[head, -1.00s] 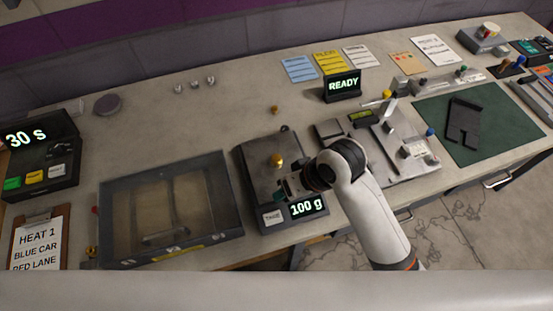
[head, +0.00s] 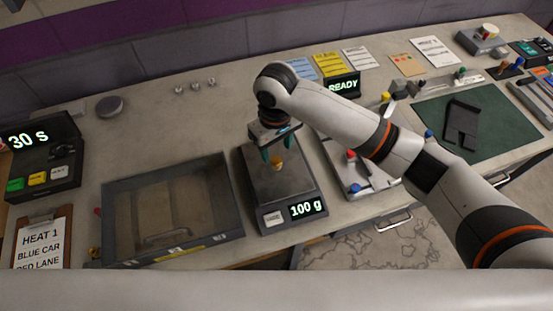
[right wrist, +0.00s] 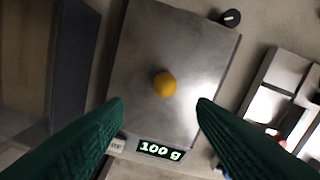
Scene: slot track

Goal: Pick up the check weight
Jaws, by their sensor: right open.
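The check weight (head: 277,163) is a small brass piece standing on the metal pan of the scale (head: 302,185), whose display reads 100 g. In the right wrist view the weight (right wrist: 165,84) looks like a round golden knob near the middle of the pan (right wrist: 190,50). My right gripper (head: 278,151) is above the scale with its green fingers pointing down. In the right wrist view the fingers (right wrist: 160,104) are wide apart, with the weight between and just beyond their tips, and nothing held. My left gripper does not show.
A grey open tray (head: 228,200) stands left of the scale, close beside it. A metal fixture (head: 345,178) is on the right, partly behind my arm. A READY display (head: 345,84) stands behind. The bench (head: 170,125) behind the tray is mostly clear.

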